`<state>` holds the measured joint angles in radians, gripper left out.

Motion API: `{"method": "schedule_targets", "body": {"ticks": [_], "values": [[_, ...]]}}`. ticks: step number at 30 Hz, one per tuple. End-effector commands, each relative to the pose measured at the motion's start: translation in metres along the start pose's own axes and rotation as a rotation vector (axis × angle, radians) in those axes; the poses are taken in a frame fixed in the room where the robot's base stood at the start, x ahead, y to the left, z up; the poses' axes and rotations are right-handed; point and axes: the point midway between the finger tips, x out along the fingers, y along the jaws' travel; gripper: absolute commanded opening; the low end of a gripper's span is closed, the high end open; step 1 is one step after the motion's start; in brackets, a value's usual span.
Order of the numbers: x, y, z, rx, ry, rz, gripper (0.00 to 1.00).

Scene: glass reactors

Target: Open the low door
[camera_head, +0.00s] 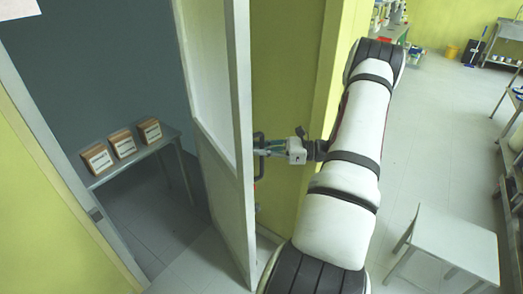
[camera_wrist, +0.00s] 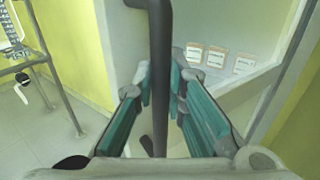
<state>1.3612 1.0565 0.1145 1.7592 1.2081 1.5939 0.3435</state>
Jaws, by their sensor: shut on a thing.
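The door (camera_head: 208,75) is a tall pale panel that stands swung out from its frame (camera_head: 60,165), with a wide gap between them. Its dark bar handle (camera_head: 259,168) is on the right side of the panel; in the wrist view the handle (camera_wrist: 160,40) runs upright through the middle. My gripper (camera_head: 267,152) is at the handle. In the wrist view my gripper (camera_wrist: 161,78) has its teal fingers on both sides of the bar, shut on it. The exact contact at the fingertips is partly hidden by the bar.
Through the doorway a grey table (camera_head: 165,135) carries three brown boxes (camera_head: 122,143). A yellow-green wall (camera_head: 285,80) stands close behind the door and my arm. A low pale table (camera_head: 450,240) is at the lower right. The tiled floor (camera_head: 430,130) is clear between.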

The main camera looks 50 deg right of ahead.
Motion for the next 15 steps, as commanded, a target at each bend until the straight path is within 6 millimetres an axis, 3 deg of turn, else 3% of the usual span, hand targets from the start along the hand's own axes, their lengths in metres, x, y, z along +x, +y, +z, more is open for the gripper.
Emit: {"method": "schedule_targets", "body": {"ticks": [6,7,9,15], "values": [[-0.002,0.0014,-0.0009,0.004,0.002,0.0,0.0],[-0.002,0.0014,-0.001,0.004,0.002,0.0,0.16],[-0.0019,0.0013,-0.0009,0.004,0.002,0.0,0.32],[-0.0011,0.0006,-0.0005,0.002,0.002,0.0,0.33]]}}
